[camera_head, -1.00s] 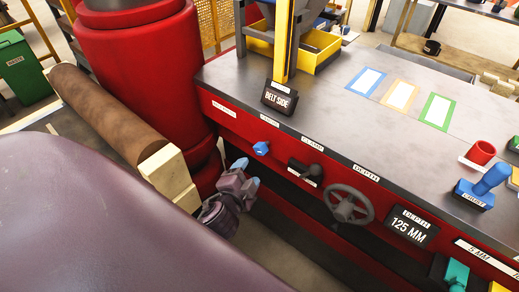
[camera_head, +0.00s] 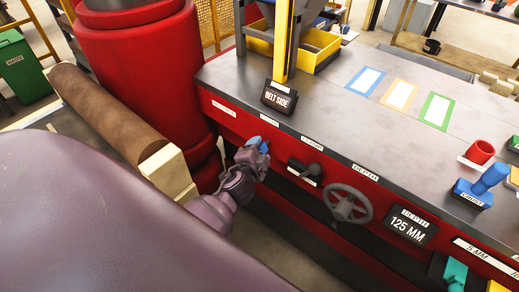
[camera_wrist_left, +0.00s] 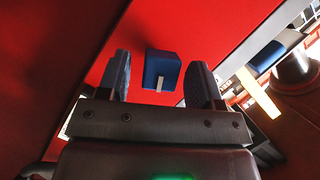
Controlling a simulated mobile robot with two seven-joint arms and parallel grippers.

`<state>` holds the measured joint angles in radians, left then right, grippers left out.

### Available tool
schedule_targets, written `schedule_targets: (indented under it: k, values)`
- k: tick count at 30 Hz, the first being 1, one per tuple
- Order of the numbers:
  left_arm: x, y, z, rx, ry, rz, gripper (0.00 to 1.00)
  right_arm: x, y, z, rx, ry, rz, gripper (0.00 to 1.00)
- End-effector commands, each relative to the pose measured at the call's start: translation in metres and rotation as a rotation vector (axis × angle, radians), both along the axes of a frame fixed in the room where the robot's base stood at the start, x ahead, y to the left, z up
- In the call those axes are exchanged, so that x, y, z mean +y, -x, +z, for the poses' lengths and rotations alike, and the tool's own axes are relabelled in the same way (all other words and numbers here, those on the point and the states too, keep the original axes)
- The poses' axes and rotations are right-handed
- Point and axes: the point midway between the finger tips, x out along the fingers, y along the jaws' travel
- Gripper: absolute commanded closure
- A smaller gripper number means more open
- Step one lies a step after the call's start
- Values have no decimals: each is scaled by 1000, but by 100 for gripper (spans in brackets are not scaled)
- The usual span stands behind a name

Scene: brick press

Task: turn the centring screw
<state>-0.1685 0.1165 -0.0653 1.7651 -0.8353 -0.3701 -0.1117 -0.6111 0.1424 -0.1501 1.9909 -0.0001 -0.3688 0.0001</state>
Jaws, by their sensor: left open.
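The centring screw's blue knob (camera_wrist_left: 162,70) sticks out of the red front panel, with a pale mark on its face. In the left wrist view it sits between the two fingers of my left gripper (camera_wrist_left: 160,80), slightly beyond them, with a gap on each side. In the head view my left gripper (camera_head: 258,152) is at the knob on the panel and mostly covers it. The gripper is open. Whether the fingertips reach past the knob's face is hard to tell. My right gripper is not in view.
To the right on the panel are a black clamp lever (camera_head: 304,170), a grey depth handwheel (camera_head: 348,203) and a display reading 125 MM (camera_head: 410,227). The bench top overhangs the panel.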

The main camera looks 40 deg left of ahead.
Motion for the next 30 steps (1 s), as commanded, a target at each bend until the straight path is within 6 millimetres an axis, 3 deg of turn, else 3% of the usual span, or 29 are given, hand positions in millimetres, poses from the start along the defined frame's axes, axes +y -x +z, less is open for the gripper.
schedule_targets:
  k: [11,21,30]
  values:
    - [2,-5,-1,0,0,0,40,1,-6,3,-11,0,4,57]
    - [1,-5,-1,0,0,0,90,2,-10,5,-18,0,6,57]
    - [1,-4,-3,-2,-39,0,90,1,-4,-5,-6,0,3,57]
